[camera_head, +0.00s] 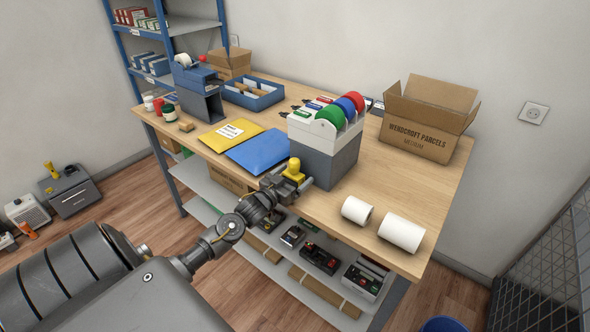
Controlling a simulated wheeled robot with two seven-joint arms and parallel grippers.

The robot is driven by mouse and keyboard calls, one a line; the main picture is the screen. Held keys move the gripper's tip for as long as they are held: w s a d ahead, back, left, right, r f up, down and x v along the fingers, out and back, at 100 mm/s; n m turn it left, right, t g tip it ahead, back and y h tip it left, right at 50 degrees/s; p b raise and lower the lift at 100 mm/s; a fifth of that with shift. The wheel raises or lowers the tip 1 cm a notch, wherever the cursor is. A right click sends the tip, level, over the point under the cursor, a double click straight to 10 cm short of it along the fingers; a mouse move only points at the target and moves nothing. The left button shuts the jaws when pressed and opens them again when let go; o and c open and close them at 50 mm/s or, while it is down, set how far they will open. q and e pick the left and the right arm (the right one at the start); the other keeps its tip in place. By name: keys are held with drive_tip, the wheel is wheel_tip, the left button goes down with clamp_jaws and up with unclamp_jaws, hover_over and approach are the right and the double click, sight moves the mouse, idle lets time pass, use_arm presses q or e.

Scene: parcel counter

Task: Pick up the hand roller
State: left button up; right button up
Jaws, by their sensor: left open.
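My left gripper (290,184) is open at the front edge of the wooden counter, in front of the grey and white dispenser box. A small yellow object (293,169) shows right at its fingers. It may be the hand roller, but its shape is too small and too covered by my gripper to be sure. I cannot tell whether the fingers touch it. My left arm comes in from the lower left. My right gripper is not in view.
The dispenser box (323,160) holds coloured tape rolls. Blue (258,150) and yellow (230,134) mailers lie left of it. Two white rolls (401,233) lie at the right front. An open carton (420,130) stands behind. The counter (390,180) is clear between dispenser and carton.

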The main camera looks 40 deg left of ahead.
sight(291, 171)
use_arm(q)
drive_tip(key=shift+w, duration=0.25)
drive_tip(key=c, duration=1.1)
drive_tip(key=shift+r, duration=0.2)
drive_tip(key=shift+r, duration=0.25)
wheel_tip(291, 171, up, 2)
drive_tip(key=shift+r+b, duration=0.15)
drive_tip(key=shift+b, duration=0.45)
drive_tip(key=s+a+r, duration=0.2)
drive_tip(key=s+r, duration=0.1)
drive_tip(key=s, duration=0.1)
drive_tip(key=s+a+r, duration=0.2)
drive_tip(key=s+r, duration=0.1)
drive_tip(key=s, duration=0.1)
drive_tip(key=s+a+r+b, duration=0.1)
drive_tip(key=s+a+r, duration=0.2)
drive_tip(key=s+r, duration=0.1)
drive_tip(key=shift+s+r, duration=0.1)
drive_tip(key=shift+s, duration=0.05)
